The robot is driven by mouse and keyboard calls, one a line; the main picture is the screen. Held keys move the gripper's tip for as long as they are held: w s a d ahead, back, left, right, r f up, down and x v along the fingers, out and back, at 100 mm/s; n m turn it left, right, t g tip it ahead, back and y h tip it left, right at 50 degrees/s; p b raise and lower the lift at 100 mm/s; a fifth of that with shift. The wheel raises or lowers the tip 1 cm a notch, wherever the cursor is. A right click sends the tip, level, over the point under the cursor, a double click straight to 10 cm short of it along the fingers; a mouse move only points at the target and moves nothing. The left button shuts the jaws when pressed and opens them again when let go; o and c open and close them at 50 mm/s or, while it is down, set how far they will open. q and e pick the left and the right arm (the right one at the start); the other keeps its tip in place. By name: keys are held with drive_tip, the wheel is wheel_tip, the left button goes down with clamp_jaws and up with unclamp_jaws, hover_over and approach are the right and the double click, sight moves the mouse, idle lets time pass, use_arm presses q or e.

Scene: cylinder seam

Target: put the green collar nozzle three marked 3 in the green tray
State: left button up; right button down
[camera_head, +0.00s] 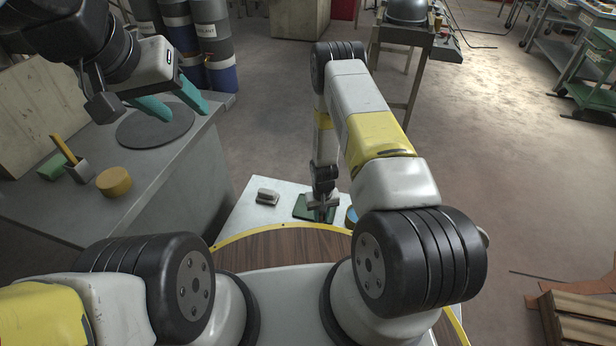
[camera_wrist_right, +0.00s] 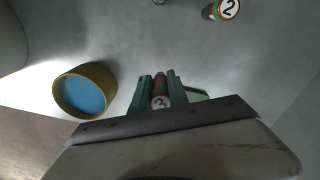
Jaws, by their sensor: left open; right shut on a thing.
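The nozzle marked 3 (camera_wrist_right: 160,101) has a dark reddish body and a white end with the number, seen in the right wrist view. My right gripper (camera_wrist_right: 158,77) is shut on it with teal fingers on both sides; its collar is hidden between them. In the head view my right gripper (camera_head: 322,206) is low over the green tray (camera_head: 302,208), covering part of it. A pale green edge of the tray (camera_wrist_right: 197,96) shows beside the fingers. I cannot tell whether the nozzle touches the tray. My left gripper (camera_head: 188,114) is open and empty above the grey bench at left.
A yellow-rimmed round container with a blue inside (camera_wrist_right: 86,90) stands left of my right gripper. A nozzle marked 2 (camera_wrist_right: 228,9) lies farther off. A small grey block (camera_head: 267,197) sits on the white table (camera_head: 245,212). The bench holds a dark disc (camera_head: 150,128) and a yellow cylinder (camera_head: 114,182).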

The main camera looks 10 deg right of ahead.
drive_tip(key=w, duration=0.7)
drive_tip(key=w+f, duration=0.1)
drive_tip(key=w, duration=0.2)
drive_tip(key=shift+w+a, duration=0.2)
drive_tip(key=shift+w, duration=0.05)
drive_tip(key=shift+f, duration=1.8)
drive_tip(key=c, duration=1.3)
unclamp_jaws()
drive_tip(key=shift+f, duration=0.1)
